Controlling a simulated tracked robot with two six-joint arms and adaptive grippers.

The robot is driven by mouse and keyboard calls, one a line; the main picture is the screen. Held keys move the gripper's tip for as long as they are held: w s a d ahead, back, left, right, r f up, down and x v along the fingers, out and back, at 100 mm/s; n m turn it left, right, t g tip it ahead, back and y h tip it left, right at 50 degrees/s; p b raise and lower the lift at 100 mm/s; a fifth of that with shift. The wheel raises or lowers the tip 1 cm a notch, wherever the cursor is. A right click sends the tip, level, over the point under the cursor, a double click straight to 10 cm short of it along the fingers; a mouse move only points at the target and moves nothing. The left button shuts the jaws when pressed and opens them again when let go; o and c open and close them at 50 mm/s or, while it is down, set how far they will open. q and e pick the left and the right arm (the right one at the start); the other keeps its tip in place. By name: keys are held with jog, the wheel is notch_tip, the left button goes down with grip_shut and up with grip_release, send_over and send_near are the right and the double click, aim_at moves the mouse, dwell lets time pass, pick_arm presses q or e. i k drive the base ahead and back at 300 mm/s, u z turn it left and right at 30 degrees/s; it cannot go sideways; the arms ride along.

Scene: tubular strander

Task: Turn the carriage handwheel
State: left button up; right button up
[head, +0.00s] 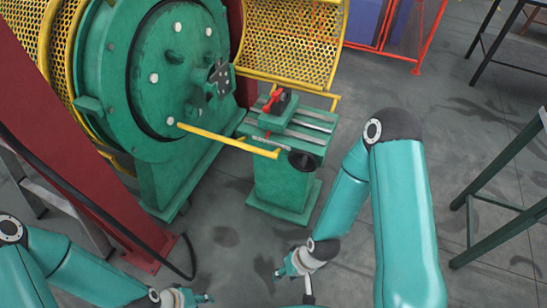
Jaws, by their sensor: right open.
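The carriage handwheel (304,161) is a dark round wheel on the front right side of the green carriage stand (283,187). My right gripper (287,272) is open and empty, low in the picture, below the handwheel and clearly apart from it. My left gripper (190,298) is at the bottom edge, far from the handwheel and partly cut off. Its jaws are too small and unclear to read.
A yellow bar (225,140) runs in front of the carriage from the large green drum machine (160,80). A red clamp handle (273,100) sits on the carriage top. Yellow mesh guards (290,40) stand behind. A green frame (500,185) stands right. Grey floor lies open before the carriage.

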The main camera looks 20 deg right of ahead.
aim_at(303, 161)
jog(key=i, duration=0.25)
jog(key=u, duration=2.65)
jog(key=k, duration=2.25)
jog(key=z, duration=1.6)
jog(key=i, duration=1)
jog(key=z, duration=0.1)
